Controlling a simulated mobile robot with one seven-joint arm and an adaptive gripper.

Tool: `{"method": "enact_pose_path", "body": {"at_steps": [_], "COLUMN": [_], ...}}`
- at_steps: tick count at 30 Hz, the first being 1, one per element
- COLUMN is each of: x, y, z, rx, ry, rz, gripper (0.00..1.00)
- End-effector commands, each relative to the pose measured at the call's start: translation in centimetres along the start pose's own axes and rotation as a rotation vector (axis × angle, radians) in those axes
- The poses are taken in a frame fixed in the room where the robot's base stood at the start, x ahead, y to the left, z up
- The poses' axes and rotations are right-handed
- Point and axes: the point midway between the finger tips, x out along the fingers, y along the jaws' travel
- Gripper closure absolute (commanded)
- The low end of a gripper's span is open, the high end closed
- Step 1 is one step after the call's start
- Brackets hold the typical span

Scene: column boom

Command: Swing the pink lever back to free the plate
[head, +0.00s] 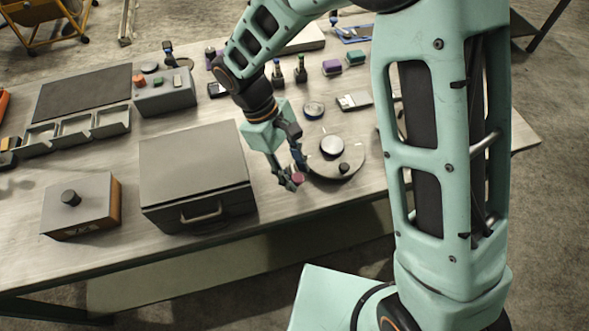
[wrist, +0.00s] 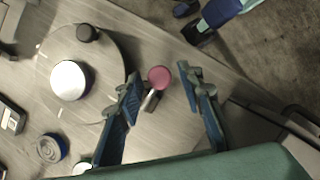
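The lever's round pink knob (head: 298,178) sits at the front left edge of a round grey plate (head: 322,172). In the wrist view the pink knob (wrist: 159,77) tops a short grey arm (wrist: 150,101) beside the plate's rim. The plate (wrist: 108,62) carries a pale silver disc (wrist: 70,80) and a small black knob (wrist: 88,33). My gripper (head: 291,177) is down at the lever. In the wrist view its fingers (wrist: 160,75) are apart, one on each side of the pink knob, with a visible gap on both sides. The lever's pivot is hard to make out.
A dark grey box (head: 196,175) with a front handle stands left of my gripper. A blue-rimmed round item (head: 313,110) and a pale flat item (head: 354,101) lie behind the plate. The table's front edge is close to the lever.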

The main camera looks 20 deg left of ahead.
Motion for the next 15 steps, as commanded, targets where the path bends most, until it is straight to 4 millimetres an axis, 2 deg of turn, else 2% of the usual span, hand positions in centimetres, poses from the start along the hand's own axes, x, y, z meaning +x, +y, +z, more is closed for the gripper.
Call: {"method": "enact_pose_path", "body": {"at_steps": [10,15], "x": [-0.3,-2.5], "y": [0.0,0.1], "z": [0.0,-0.1], "rx": [-0.001,0.000], "ry": [0.001,0.003], "rz": [0.001,0.003], "gripper": [0.62,0.62]}}
